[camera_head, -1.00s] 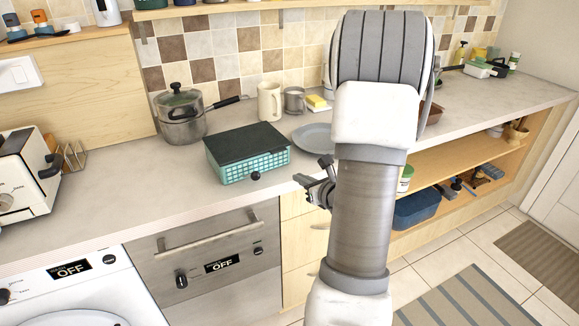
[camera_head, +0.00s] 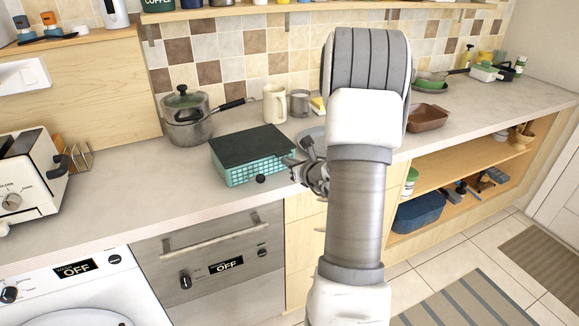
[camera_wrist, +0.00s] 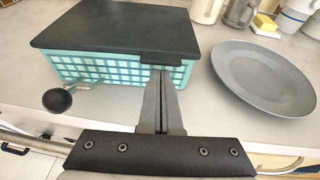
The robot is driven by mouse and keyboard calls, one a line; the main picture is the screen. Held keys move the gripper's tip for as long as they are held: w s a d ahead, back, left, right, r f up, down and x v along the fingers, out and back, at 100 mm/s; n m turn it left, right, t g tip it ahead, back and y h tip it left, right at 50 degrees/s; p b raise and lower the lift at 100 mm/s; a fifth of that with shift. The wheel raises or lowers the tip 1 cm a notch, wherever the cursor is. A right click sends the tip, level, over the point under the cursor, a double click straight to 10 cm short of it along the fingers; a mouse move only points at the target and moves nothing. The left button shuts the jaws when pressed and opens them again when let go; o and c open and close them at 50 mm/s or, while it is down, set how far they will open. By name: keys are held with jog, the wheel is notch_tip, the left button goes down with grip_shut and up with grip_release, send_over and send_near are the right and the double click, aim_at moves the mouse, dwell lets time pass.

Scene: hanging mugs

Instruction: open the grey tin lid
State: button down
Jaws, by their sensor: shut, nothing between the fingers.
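The tin (camera_head: 262,168) is a teal box with a checkered pattern and stands on the counter. Its flat dark grey lid (camera_head: 250,145) lies closed on top. In the wrist view the lid (camera_wrist: 120,28) has a small tab (camera_wrist: 161,59) over its front edge. My gripper (camera_head: 292,162) is at the tin's right front corner. In the wrist view my gripper (camera_wrist: 161,74) is shut and empty, its fingertips just below the tab; I cannot tell if they touch it. A black ball knob (camera_wrist: 57,100) on a metal rod sticks out from the tin's front.
A grey plate (camera_wrist: 262,77) lies close to the right of the tin. A pot (camera_head: 186,118), a cream mug (camera_head: 274,104) and a grey mug (camera_head: 299,102) stand behind. A toaster (camera_head: 28,185) is at the left. The counter left of the tin is clear.

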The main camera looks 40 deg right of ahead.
dwell(0.3)
jog(key=shift+r+g+p, duration=0.3)
jog(key=shift+r+p, duration=0.35)
jog(key=shift+p, duration=0.45)
